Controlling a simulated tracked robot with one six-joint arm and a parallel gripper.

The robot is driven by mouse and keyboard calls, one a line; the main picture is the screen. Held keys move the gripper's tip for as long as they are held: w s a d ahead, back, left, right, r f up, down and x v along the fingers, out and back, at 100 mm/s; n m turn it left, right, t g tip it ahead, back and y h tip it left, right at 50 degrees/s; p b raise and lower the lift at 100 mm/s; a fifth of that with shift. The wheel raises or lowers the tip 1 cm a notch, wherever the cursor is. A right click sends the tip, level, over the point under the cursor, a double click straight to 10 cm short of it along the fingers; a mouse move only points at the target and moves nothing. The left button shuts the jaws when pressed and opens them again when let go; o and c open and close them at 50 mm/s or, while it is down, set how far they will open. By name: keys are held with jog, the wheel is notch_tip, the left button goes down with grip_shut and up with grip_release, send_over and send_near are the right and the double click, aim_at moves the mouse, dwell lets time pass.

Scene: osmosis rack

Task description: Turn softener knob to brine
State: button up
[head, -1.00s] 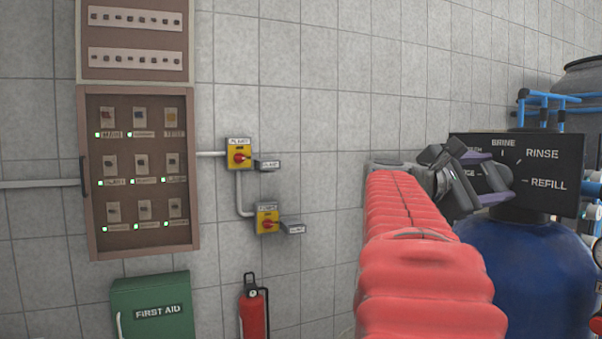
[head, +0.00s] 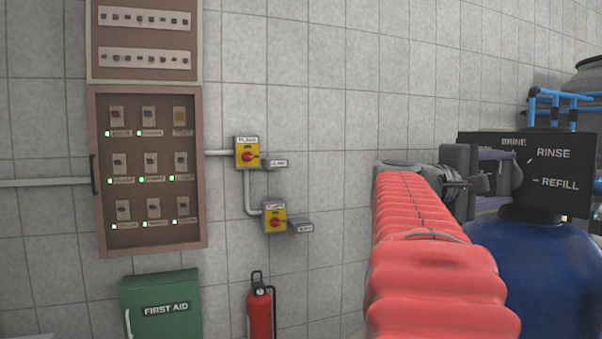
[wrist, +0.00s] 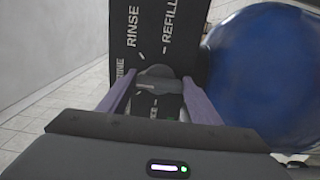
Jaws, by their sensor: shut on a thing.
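The softener's black control panel (head: 575,150) shows the labels BRINE, RINSE and REFILL with white tick marks. Its left part is hidden behind my gripper (head: 508,170). The grey knob (wrist: 157,82) sits on the panel between my purple fingers (wrist: 158,88) in the wrist view. My gripper is shut on the knob. In the wrist view RINSE and REFILL read sideways above it, and BRINE is partly covered at the left. I cannot tell exactly which label the knob points to.
The blue softener tank (head: 540,275) stands below the panel, with blue pipes (head: 560,98) behind. On the wall are a breaker cabinet (head: 202,170), two yellow switches (head: 247,153), a first aid box (head: 160,305) and a fire extinguisher (head: 260,310).

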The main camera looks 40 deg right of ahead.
jog(key=shift+f, duration=0.35)
jog(key=o, duration=1.1)
jog(key=shift+r, duration=0.2)
jog(key=shift+v, duration=6.9)
